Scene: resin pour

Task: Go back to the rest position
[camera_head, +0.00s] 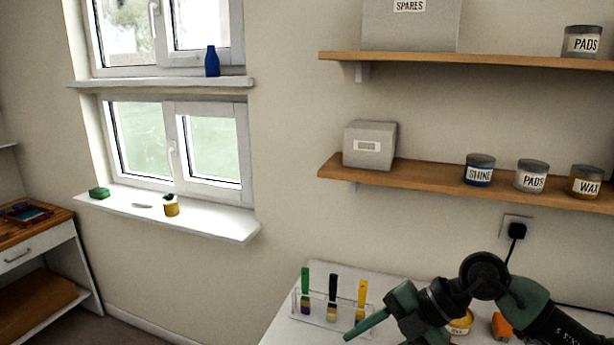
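My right arm comes in from the lower right over the white worktop (285,327). Its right gripper (366,324) points to the lower left, with one long green finger showing close to the clear rack. The other finger is hidden or cut off by the lower edge, so I cannot tell whether it is open or shut. I see nothing between the fingers. My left arm and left gripper are out of view.
On the worktop, a clear rack (318,319) holds green, black and yellow-handled tools. A yellow jar (461,323) and an orange object (502,326) sit beside my arm. A plug (517,231) with its cable is on the wall behind. Wooden shelves (430,177) hang above.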

